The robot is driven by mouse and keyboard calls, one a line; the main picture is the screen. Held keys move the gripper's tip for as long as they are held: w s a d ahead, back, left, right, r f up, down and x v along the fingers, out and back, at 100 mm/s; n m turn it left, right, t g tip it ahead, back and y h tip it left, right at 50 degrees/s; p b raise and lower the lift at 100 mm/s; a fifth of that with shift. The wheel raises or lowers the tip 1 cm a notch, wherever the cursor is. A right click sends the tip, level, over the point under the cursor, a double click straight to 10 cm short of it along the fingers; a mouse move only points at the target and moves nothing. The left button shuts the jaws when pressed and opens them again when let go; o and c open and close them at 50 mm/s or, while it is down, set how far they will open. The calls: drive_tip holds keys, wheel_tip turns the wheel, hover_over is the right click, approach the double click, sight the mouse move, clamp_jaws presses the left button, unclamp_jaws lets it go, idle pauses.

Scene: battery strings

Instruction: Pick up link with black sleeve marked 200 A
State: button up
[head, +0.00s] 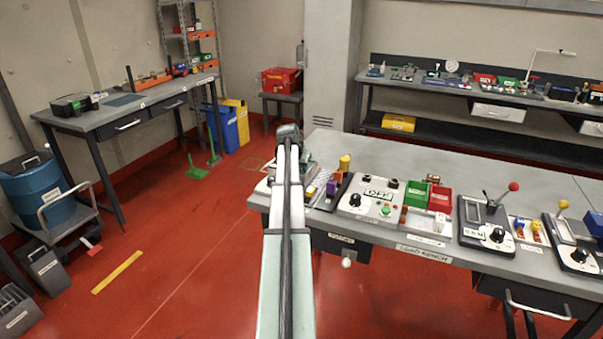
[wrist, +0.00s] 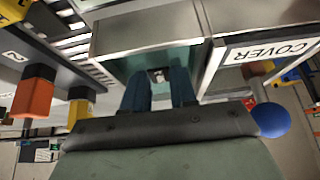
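My gripper (wrist: 159,90) shows in the wrist view with two dark blue fingers apart and a gap between them. I see nothing held in the gap. The fingertips are in front of a grey metal box (wrist: 150,38); I cannot tell whether they touch it. An orange block with a dark part (wrist: 34,95) and a yellow block with a dark part (wrist: 80,106) are to the left of the fingers. I can read no 200 A mark, so I cannot tell which thing is the link. In the head view my arm hides the fingertips.
A panel labelled COVER (wrist: 275,50) and a blue ball (wrist: 270,120) are right of the fingers. In the head view, the load bench (head: 420,262) holds a control box (head: 362,200), green and red bins (head: 440,199) and levers.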

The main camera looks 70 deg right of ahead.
clamp_jaws()
